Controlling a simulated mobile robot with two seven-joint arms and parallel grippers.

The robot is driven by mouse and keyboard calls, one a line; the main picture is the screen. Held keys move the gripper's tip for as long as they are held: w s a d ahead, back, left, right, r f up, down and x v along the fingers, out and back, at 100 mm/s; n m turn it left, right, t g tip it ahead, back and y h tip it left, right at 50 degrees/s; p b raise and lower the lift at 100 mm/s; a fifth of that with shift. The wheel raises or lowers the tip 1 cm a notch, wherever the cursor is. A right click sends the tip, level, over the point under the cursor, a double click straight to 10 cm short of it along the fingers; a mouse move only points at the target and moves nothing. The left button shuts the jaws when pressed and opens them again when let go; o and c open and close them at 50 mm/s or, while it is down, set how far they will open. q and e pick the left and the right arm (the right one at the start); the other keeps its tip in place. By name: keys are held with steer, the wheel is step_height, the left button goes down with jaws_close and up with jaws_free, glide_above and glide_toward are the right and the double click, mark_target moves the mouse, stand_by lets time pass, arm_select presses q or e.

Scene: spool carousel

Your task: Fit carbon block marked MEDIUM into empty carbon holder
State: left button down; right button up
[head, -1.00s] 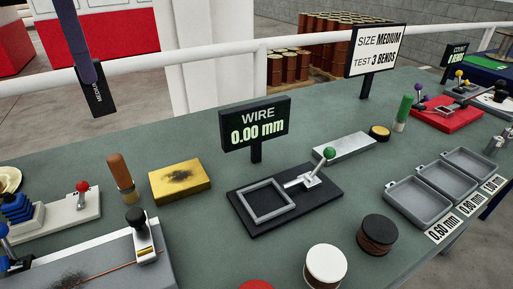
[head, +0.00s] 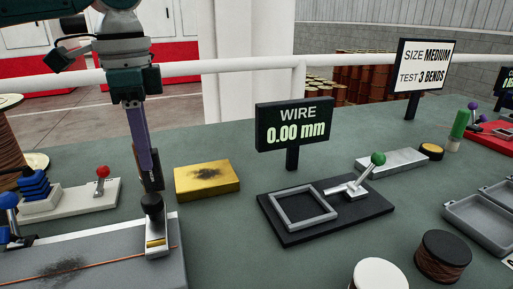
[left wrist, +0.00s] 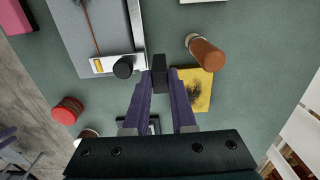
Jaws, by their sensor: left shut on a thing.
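My left gripper (head: 148,165) is shut on the dark carbon block, which shows between the purple fingertips in the left wrist view (left wrist: 159,70). Its MEDIUM label is not readable now. In the head view the block's lower end is just behind the black knob (head: 152,203) of a silver holder (head: 157,240). The holder stands on the grey plate, where a copper wire runs up to it, and it has a yellow patch on its face. Whether block and holder touch cannot be told. The holder also shows in the left wrist view (left wrist: 108,67).
A yellow block (head: 207,180) with a black smudge lies right of the gripper. A brown-handled tool (left wrist: 206,53) stands close by. A red-knobbed lever base (head: 90,195) is at left. The WIRE display (head: 292,125) and black frame fixture (head: 325,208) are further right.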

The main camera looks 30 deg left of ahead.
mark_target(154, 189)
arm_select(q)
steer(key=shift+f, duration=2.6)
steer(key=c, duration=0.7)
jaws_free()
steer(key=shift+f, duration=0.1)
steer(key=shift+c, duration=0.2)
